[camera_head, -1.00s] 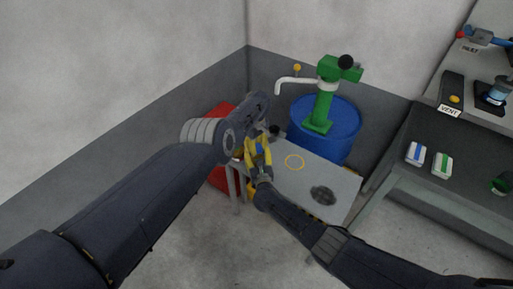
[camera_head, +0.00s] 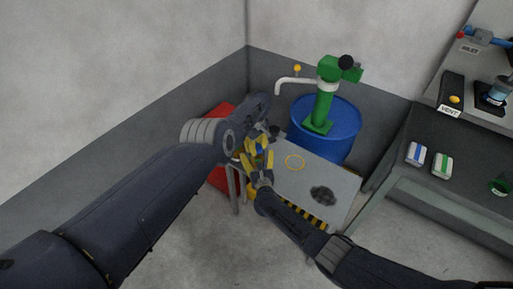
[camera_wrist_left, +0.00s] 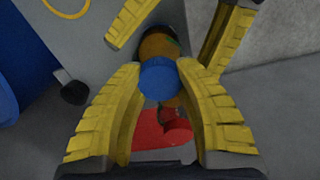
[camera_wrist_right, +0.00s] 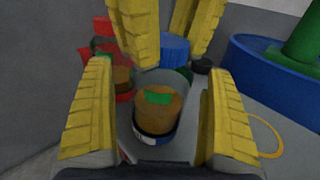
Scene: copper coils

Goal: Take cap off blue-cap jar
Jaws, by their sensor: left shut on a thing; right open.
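The blue cap (camera_wrist_left: 159,79) is held between the yellow fingers of my left gripper (camera_wrist_left: 160,72). The jar (camera_wrist_right: 158,108) is clear, with brown-orange contents, a green patch and a dark base with a white-and-blue label. It lies in line with the cap, which shows beyond its clear end in the right wrist view (camera_wrist_right: 174,47). I cannot tell whether there is a gap between cap and jar. My right gripper (camera_wrist_right: 157,75) is open, its fingers on either side of the jar with space visible. In the head view my left arm partly hides the pair.
A small grey table (camera_head: 300,190) is below, with a yellow ring mark (camera_head: 295,162) and a dark round patch (camera_head: 322,195). A blue drum (camera_head: 345,120) with a green pump (camera_head: 322,105) stands behind. A red object (camera_head: 218,180) is beside the table; a workbench (camera_head: 400,190) stands at right.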

